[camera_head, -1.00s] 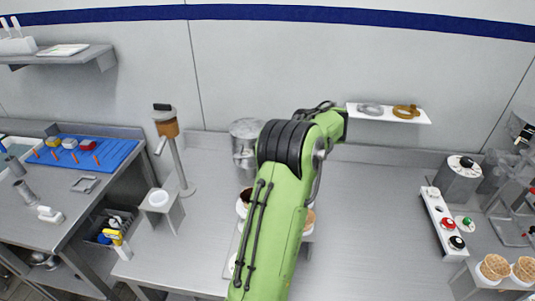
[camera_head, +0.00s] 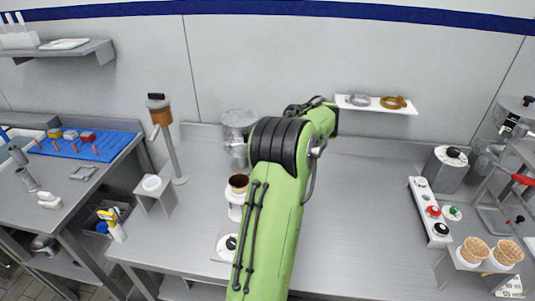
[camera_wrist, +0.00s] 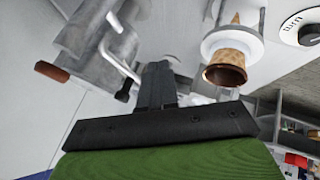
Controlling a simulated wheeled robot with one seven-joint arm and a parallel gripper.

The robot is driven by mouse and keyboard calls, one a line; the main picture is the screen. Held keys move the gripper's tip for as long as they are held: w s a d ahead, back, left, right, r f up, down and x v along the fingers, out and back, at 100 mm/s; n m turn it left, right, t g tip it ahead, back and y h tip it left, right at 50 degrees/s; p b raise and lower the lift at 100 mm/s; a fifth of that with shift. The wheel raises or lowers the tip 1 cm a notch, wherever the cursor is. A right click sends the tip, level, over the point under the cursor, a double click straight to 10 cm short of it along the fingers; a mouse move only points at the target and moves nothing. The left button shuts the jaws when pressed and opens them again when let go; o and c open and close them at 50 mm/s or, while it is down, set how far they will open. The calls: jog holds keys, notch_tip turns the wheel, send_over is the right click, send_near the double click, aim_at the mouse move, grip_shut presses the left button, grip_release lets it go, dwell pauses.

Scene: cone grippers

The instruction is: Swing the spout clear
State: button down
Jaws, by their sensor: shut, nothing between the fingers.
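A grey metal machine (camera_head: 238,135) stands near the wall, partly hidden behind my arm. In the wrist view the machine (camera_wrist: 98,35) shows at the upper left, with a bent metal rod (camera_wrist: 120,64), a black-tipped part and a brown handle (camera_wrist: 52,72). I cannot tell for sure which of these is the spout. My gripper (camera_wrist: 158,80) is shut and empty, close beside the black-tipped part; contact is unclear. A cone (camera_wrist: 226,68) with a dark inside sits in a white ring holder (camera_wrist: 234,44), right of the fingers. In the head view my arm hides the gripper.
A dial marked "turn" (camera_wrist: 302,28) is beside the cone holder. A stand with a brown-filled dispenser (camera_head: 160,112) is left of the machine. A button panel (camera_head: 430,212) and waffle cones (camera_head: 490,252) are at right. The middle-right counter is clear.

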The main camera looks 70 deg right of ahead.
jog(key=p+v, duration=0.2)
jog(key=v, duration=0.7)
jog(key=shift+d+r, duration=0.3)
